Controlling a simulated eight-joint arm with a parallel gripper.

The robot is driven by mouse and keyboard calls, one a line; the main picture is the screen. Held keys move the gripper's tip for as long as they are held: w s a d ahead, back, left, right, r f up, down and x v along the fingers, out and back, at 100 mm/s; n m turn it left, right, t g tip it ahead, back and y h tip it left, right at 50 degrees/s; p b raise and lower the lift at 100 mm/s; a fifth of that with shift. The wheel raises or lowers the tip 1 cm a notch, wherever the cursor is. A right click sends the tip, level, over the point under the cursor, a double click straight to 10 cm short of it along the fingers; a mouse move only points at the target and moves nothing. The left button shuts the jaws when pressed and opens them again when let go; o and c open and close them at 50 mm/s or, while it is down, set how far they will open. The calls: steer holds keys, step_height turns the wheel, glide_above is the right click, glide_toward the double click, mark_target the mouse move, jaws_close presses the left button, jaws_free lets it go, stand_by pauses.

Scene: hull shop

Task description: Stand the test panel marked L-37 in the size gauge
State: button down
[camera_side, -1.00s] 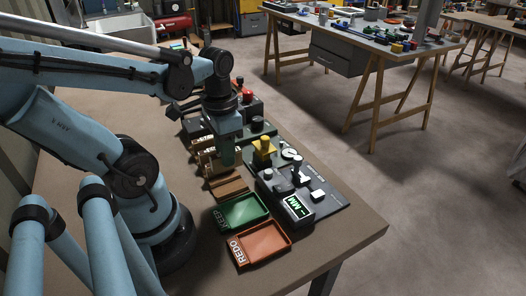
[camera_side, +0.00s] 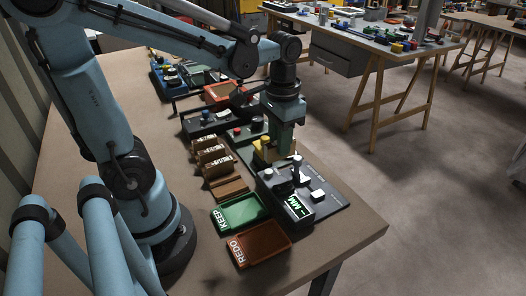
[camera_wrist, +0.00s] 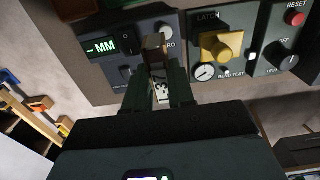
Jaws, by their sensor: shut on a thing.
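My gripper (camera_side: 276,150) is shut on a tan-brown test panel. In the wrist view, the panel (camera_wrist: 155,43) stands between the green fingers of my gripper (camera_wrist: 158,82). Only part of its white label shows, with a "3"; the full mark is hidden. The size gauge (camera_side: 325,198) is the dark unit with the lit MM display, at the right in the side view. In the wrist view, the gauge (camera_wrist: 118,72) is at upper left, beyond my fingers. My gripper is at the far side of the gauge, by the latch unit. Contact cannot be told.
A rack with several labelled panels (camera_side: 211,155) stands left of my gripper. The green KEEP tray (camera_side: 262,214) and orange REDO tray (camera_side: 286,241) look empty. The latch unit's yellow knob (camera_wrist: 220,47) is close on the right in the wrist view. Bare bench lies at front right.

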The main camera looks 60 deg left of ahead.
steer(key=w+d+f, duration=0.1)
steer(key=w+d, duration=0.4)
steer(key=w, duration=0.1)
steer(key=shift+s+d+f, duration=0.1)
steer(key=shift+d+f, duration=0.05)
steer(key=shift+f, duration=3.15)
steer(key=shift+f, duration=0.5)
steer(key=c, duration=0.9)
jaws_free()
step_height(320, 180, up, 12)
steer(key=s+a+t, duration=0.1)
steer(key=s+t, duration=0.1)
steer(key=s+a+t, duration=0.1)
steer(key=s+t, duration=0.1)
steer(key=s+a+t, duration=0.1)
steer(key=s+t, duration=0.1)
steer(key=t, duration=0.1)
steer(key=shift+s+f, duration=0.2)
steer(key=shift+s, duration=0.1)
